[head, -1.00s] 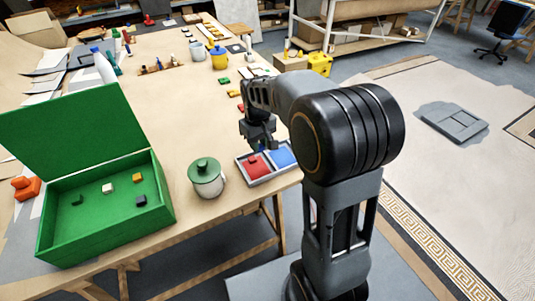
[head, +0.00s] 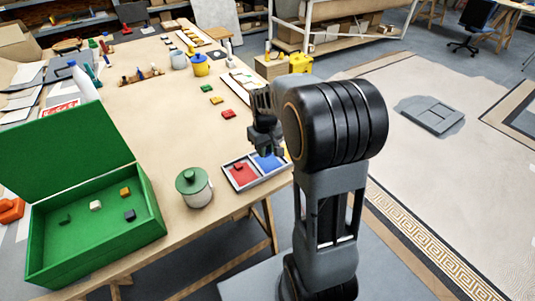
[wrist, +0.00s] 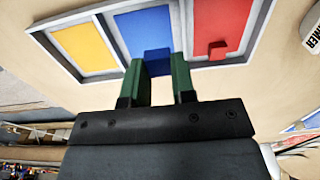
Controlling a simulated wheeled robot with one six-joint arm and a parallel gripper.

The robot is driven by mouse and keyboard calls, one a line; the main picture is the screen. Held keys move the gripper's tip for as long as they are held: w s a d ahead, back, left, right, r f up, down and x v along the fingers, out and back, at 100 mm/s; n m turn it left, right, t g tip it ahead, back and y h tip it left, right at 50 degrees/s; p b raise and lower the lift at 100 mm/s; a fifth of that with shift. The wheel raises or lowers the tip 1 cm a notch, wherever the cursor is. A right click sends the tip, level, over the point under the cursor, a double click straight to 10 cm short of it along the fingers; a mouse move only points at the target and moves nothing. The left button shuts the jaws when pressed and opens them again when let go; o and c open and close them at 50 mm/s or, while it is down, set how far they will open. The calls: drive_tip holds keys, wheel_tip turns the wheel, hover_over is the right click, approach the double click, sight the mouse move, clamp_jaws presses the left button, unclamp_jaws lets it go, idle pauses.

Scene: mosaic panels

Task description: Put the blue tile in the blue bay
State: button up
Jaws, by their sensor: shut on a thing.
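The blue tile (wrist: 156,55) is between the green fingertips of my gripper (wrist: 159,70) in the wrist view, and the gripper is shut on it. The tile overlaps the near edge of the blue bay (wrist: 144,27); whether it touches the floor cannot be told. The bay lies in a grey-framed tray between a yellow bay (wrist: 84,47) and a red bay (wrist: 222,22). In the head view, my gripper (head: 266,148) is over the tray (head: 257,183), at the blue bay. The arm hides the yellow bay there.
A small red piece (wrist: 217,50) is in the red bay. A lidded pot (head: 194,188) stands just left of the tray. An open green box (head: 95,230) with small cubes is farther left. Loose green, yellow and red pieces (head: 228,114) lie behind the tray.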

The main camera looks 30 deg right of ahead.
sight(267, 161)
drive_tip(key=shift+w+d+f, duration=0.3)
drive_tip(key=shift+w+f, duration=0.1)
drive_tip(key=shift+f, duration=0.15)
drive_tip(key=shift+w+d+f, duration=0.3)
drive_tip(key=shift+w+f, duration=0.05)
drive_tip(key=shift+f, duration=0.25)
drive_tip(key=shift+w+d+f, duration=0.3)
drive_tip(key=shift+w+f, duration=0.1)
drive_tip(key=shift+f, duration=1.65)
drive_tip(key=shift+f, duration=0.1)
drive_tip(key=shift+f, duration=0.15)
drive_tip(key=o, duration=0.9)
